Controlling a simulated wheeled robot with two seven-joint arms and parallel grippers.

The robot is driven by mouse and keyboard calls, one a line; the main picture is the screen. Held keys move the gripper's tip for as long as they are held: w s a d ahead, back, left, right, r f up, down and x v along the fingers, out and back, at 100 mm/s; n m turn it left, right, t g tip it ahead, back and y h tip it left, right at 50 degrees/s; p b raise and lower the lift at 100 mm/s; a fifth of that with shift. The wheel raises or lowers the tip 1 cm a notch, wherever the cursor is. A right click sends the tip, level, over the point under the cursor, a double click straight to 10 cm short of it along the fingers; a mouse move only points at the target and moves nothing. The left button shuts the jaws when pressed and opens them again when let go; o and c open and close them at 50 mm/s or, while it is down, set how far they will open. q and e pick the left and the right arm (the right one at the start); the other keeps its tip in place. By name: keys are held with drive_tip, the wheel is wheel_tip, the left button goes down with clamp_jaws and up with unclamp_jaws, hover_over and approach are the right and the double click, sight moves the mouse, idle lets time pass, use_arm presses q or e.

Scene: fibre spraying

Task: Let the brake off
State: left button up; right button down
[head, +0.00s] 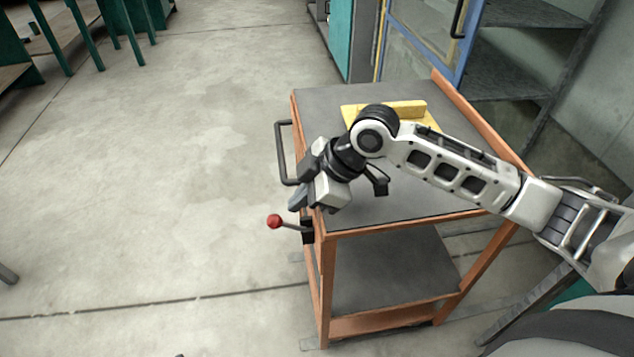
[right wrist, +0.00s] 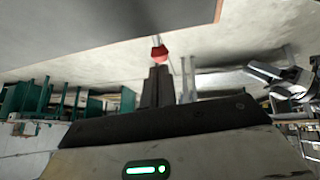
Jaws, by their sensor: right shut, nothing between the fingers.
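The brake lever is a short rod with a red ball knob (head: 274,221). It sticks out to the left from a dark block (head: 307,231) at the near left corner of the orange-framed cart (head: 390,226). My right gripper (head: 298,201) is shut and empty, just above and right of the knob, by the cart's left edge. In the right wrist view the red knob (right wrist: 159,53) shows just beyond the tips of the closed fingers (right wrist: 157,75). I cannot tell whether they touch. My left gripper is out of view.
A dark handle bar (head: 280,155) stands out from the cart's left side. A yellow piece (head: 405,108) lies on the cart top behind my right arm. A shelf unit and blue-framed door (head: 432,50) stand behind.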

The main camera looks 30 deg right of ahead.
sight(278, 218)
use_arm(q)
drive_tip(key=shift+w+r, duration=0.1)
use_arm(e)
drive_tip(key=shift+x, duration=2.15)
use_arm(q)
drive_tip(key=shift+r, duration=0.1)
use_arm(e)
drive_tip(key=shift+a, duration=0.1)
